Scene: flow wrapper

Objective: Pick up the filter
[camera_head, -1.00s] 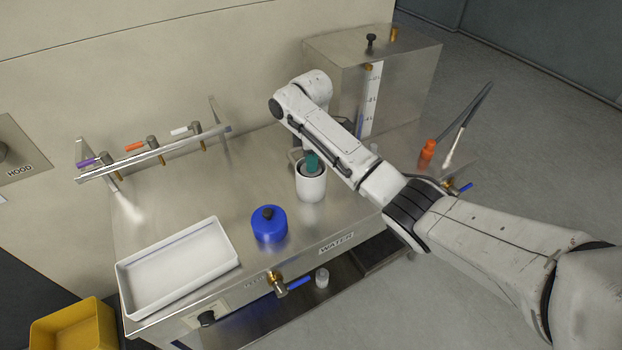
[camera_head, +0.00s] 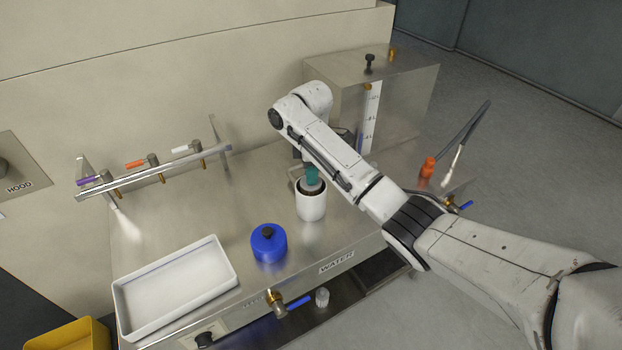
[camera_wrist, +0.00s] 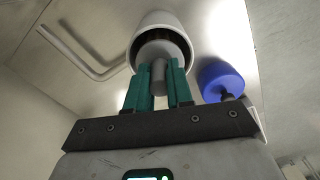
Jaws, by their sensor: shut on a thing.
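My gripper (camera_wrist: 158,88) has teal fingers, shut on the narrow stem of a grey round piece, which I take to be the filter (camera_wrist: 160,50). It sits at the mouth of a white cylindrical housing (camera_wrist: 137,40). In the head view, the teal fingers (camera_head: 312,174) stand above the housing (camera_head: 311,205), and a bit of the grey filter (camera_head: 312,187) shows at its rim. The filter's lower part is hidden inside the housing.
A blue lid with a black knob (camera_head: 268,246) lies in front of the housing, left of it. A white tray (camera_head: 228,262) is at the front left. A rail with several taps (camera_head: 150,168) runs along the back. A steel tank (camera_head: 412,95) stands behind my arm.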

